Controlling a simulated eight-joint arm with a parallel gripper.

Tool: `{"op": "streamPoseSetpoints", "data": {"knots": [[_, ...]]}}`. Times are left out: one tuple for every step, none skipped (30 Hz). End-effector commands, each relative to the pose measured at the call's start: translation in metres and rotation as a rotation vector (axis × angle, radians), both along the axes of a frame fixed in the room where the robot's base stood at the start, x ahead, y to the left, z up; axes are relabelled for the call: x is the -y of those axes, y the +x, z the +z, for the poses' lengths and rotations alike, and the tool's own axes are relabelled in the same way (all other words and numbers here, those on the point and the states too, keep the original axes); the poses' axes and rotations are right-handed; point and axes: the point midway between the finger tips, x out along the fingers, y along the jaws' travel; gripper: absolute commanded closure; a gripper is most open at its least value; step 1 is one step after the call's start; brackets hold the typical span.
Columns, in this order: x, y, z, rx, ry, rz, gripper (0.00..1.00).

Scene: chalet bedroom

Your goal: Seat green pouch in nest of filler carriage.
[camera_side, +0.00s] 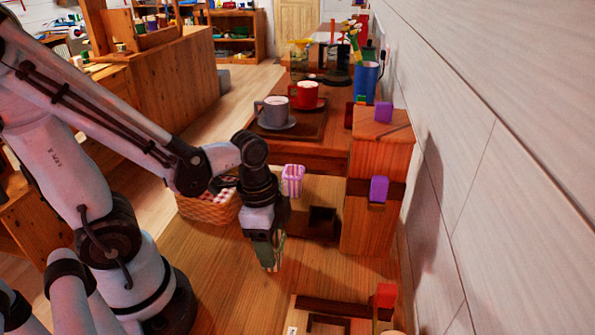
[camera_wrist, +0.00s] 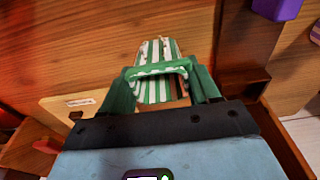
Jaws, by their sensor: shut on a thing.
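My gripper (camera_side: 268,246) is shut on the green pouch (camera_side: 272,260), which has green and white stripes and hangs below the fingers above the wooden bench. In the wrist view the pouch (camera_wrist: 157,88) sits between the two green fingers. Its lower part is partly hidden by the gripper. A dark square recess (camera_side: 322,221) in a wooden piece lies right of the gripper. A pale board (camera_side: 312,306) with a dark square frame and a white label lies at the front; it also shows in the wrist view (camera_wrist: 75,108). I cannot tell which is the filler carriage's nest.
A purple-striped pouch (camera_side: 292,180) stands behind the gripper. A tall wooden block (camera_side: 368,225) with purple blocks stands at the right, near the wall. A red block (camera_side: 386,294) is at the front right. Mugs (camera_side: 274,112) and a basket (camera_side: 208,208) are farther back.

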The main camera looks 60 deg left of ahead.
Motion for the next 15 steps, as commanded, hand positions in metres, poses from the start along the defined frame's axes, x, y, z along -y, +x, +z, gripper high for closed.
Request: {"op": "streamPoseSetpoints", "data": {"knots": [[0.0,0.0,0.002,0.0,0.0,0.0,0.68],[0.0,0.0,0.003,0.0,0.0,0.0,0.68],[0.0,0.0,0.004,0.0,0.0,0.0,0.68],[0.0,0.0,0.006,0.0,0.0,0.0,0.68],[0.0,0.0,0.008,0.0,0.0,0.0,0.68],[0.0,0.0,0.01,0.0,0.0,0.0,0.68],[0.0,0.0,0.013,-0.001,-0.001,0.0,0.68],[0.0,0.0,0.015,-0.001,-0.001,0.0,0.68],[0.0,-0.001,0.019,-0.001,-0.001,0.0,0.68],[0.0,0.0,0.022,-0.001,-0.001,0.0,0.68],[0.0,0.0,0.026,-0.001,-0.001,0.0,0.68],[0.0,0.0,0.031,-0.001,-0.001,0.0,0.68],[0.0,0.0,0.035,-0.001,-0.001,0.0,0.68],[0.0,-0.001,0.039,-0.001,-0.001,0.0,0.68],[0.006,-0.004,0.043,-0.002,-0.002,-0.006,0.68]]}}
